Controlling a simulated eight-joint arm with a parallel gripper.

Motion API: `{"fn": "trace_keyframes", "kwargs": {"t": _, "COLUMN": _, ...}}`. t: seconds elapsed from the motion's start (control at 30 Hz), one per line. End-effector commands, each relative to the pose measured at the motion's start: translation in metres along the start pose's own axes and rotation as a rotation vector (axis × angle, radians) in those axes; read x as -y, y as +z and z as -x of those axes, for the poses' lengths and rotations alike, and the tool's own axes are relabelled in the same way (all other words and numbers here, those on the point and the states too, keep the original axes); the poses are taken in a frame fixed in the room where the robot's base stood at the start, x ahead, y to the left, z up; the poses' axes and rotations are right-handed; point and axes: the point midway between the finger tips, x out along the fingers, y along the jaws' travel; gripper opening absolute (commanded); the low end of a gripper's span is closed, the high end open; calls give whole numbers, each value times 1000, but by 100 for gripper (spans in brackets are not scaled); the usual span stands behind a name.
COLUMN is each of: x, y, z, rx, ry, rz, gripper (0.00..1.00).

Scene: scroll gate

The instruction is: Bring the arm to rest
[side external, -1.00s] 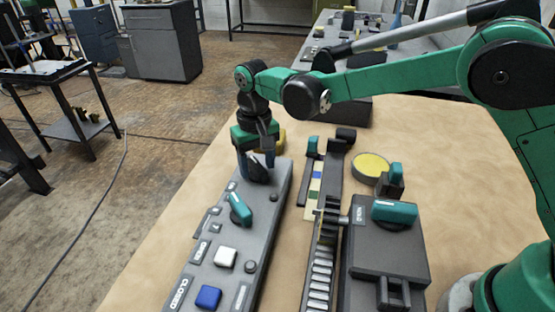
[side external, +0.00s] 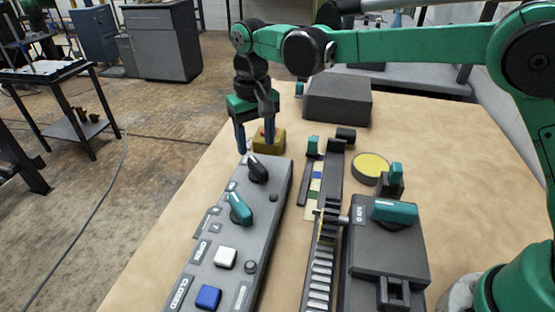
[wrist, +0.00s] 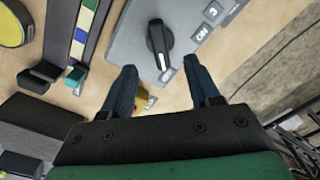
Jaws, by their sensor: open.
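My gripper (side external: 255,150) is open and empty. In the side view it hangs above the far end of the grey control panel (side external: 232,245), fingers pointing down. A black knob (side external: 257,169) on that panel sits just below and in front of the fingers. In the wrist view, the two blue-grey fingers (wrist: 160,82) are spread apart, and the black knob (wrist: 159,45) shows beyond their tips, not gripped. A yellow box with a red top (side external: 268,140) stands just behind the fingers and is partly hidden by them.
The panel also carries a teal knob (side external: 239,209), a white button (side external: 225,257) and a blue button (side external: 208,297). A rack mechanism (side external: 322,250), a grey housing (side external: 388,250) and a yellow disc (side external: 370,168) stand to the right. A dark box (side external: 338,100) is behind.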

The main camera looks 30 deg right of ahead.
Motion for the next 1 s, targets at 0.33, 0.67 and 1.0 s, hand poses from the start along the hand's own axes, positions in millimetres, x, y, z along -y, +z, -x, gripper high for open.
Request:
{"fn": "trace_keyframes", "kwargs": {"t": 0.33, "x": -35, "y": 21, "z": 33, "rx": -117, "ry": -32, "rz": -1, "gripper": 55}}
{"fn": "trace_keyframes", "kwargs": {"t": 0.67, "x": -98, "y": 88, "z": 56, "rx": -381, "ry": -50, "rz": 5, "gripper": 55}}
{"fn": "trace_keyframes", "kwargs": {"t": 1.0, "x": -132, "y": 141, "z": 32, "rx": -591, "ry": -13, "rz": 13, "gripper": 55}}
